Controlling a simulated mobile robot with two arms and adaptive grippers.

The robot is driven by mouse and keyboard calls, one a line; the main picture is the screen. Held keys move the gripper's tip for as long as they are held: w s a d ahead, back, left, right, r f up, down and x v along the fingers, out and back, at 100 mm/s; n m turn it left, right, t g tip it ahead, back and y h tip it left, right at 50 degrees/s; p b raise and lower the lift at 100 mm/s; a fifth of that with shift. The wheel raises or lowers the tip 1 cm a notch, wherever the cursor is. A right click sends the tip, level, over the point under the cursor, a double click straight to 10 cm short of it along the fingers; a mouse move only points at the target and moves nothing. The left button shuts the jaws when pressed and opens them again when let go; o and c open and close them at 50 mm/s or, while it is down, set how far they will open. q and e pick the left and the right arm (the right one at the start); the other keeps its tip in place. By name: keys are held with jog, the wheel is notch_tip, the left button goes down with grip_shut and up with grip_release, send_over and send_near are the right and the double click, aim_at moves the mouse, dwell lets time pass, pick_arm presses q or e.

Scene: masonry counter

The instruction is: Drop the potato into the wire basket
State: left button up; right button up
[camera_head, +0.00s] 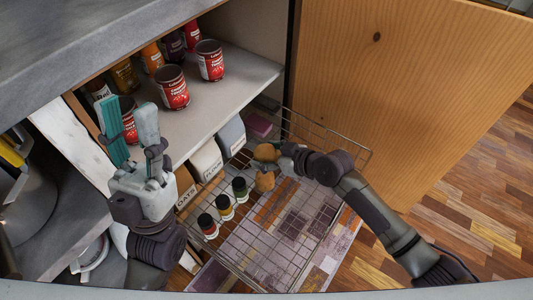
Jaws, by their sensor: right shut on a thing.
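A brown potato (266,152) is at the tip of my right gripper (279,153), which is shut on it. They are over the far part of the wire basket (345,146), a pull-out rack in the lower cabinet. A second brown lump (264,182), like another potato, shows just below; I cannot tell exactly what it rests on. My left gripper (127,102) is raised at the left in front of the shelf, with its fingers apart and nothing between them.
Several small spice jars (239,188) stand along the basket's left side, beside labelled containers (207,159). Red cans (172,88) stand on the shelf above. An open wooden door (420,90) bounds the right. A pot (30,200) is at far left.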

jog(key=o, duration=1.2)
jog(key=v, duration=1.2)
jog(key=shift+d+f, duration=0.1)
jog(key=shift+d, duration=0.05)
